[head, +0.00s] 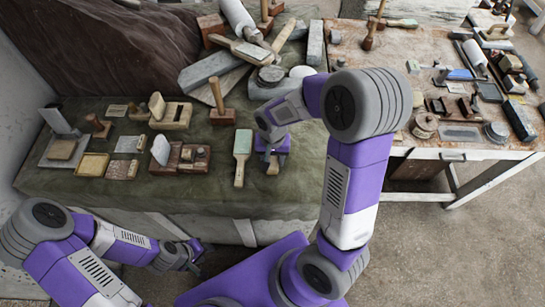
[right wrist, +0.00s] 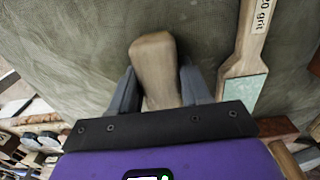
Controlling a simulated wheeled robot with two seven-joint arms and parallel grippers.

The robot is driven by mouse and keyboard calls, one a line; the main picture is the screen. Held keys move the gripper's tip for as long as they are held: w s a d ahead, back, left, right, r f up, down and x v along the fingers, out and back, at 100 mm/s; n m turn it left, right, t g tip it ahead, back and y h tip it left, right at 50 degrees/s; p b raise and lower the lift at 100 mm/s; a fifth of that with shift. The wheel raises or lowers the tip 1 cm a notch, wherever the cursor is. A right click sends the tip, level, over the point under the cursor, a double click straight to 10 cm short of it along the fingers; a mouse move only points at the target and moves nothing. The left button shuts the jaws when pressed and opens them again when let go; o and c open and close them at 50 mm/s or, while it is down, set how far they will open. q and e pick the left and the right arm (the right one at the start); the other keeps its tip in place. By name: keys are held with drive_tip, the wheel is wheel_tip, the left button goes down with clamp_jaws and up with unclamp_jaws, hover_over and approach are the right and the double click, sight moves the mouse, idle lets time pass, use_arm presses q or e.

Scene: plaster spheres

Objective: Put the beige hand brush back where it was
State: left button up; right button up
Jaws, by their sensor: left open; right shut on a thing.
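The beige hand brush (right wrist: 155,60) shows in the right wrist view as a pale wooden handle between the two fingers of my right gripper (right wrist: 157,88), which is shut on it. In the head view my right gripper (head: 272,148) is over the front of the green cloth-covered table (head: 225,205), with a wooden end of the brush (head: 273,166) showing below it. The bristles are hidden, and I cannot tell whether the brush touches the cloth. My left gripper (head: 188,257) is open and empty in front of the table, low at the left.
A sanding paddle (head: 242,157) marked with a grit number lies just left of my right gripper; it also shows in the right wrist view (right wrist: 244,70). A wooden mallet (head: 221,112) stands behind it. Blocks and small tools fill the table's left. A second tool-covered bench (head: 440,145) stands right.

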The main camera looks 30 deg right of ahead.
sight(272, 157)
drive_tip(key=shift+f, duration=0.15)
drive_tip(key=o, duration=0.9)
drive_tip(key=shift+o, duration=0.2)
drive_tip(key=shift+r, duration=0.3)
wheel_tip(272, 157, up, 12)
drive_tip(key=p, duration=0.2)
drive_tip(key=shift+f, duration=0.15)
